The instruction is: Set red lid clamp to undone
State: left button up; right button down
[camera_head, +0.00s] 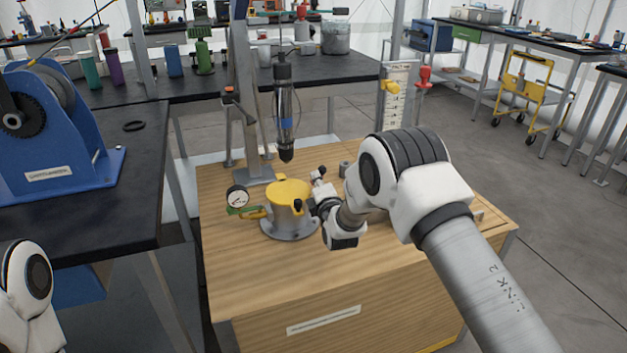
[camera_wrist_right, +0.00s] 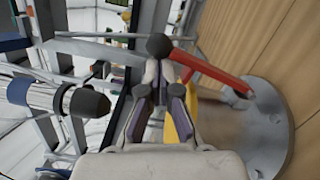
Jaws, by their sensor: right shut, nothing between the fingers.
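The pot (camera_head: 288,215) has a yellow lid (camera_head: 291,190) and stands on a round metal base on the wooden bench. In the right wrist view, the red clamp lever (camera_wrist_right: 212,72) slants past the fingertips, with a dark ball knob (camera_wrist_right: 159,45) at its upper left end. My right gripper (camera_head: 312,206) is at the right side of the pot. Its fingers, also in the right wrist view (camera_wrist_right: 154,72), are shut with nothing between them, close to the knob; I cannot tell whether they touch it. In the head view the red lever is not clear. My left gripper is out of view.
A dial gauge (camera_head: 238,196) sits at the pot's left. A dark cylindrical tool (camera_head: 285,110) hangs on a stand above and behind the lid. A blue winch (camera_head: 60,130) stands on the dark table at left. The bench front (camera_head: 260,285) is clear.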

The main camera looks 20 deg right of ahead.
jog(key=d+f+m, duration=0.1)
jog(key=d+m, duration=0.2)
jog(key=d+f+m+b, duration=0.1)
jog(key=d+f+m, duration=0.1)
jog(key=d+m, duration=0.1)
jog(key=d+f+m+g+b, duration=0.1)
jog(key=d+f+m, duration=0.1)
jog(key=m, duration=0.3)
jog(key=shift+w+d, duration=0.15)
jog(key=shift+d, duration=0.45)
jog(key=shift+d+f+m+y+b, duration=0.3)
jog(key=shift+d+f+b, duration=0.05)
jog(key=shift+f, duration=0.35)
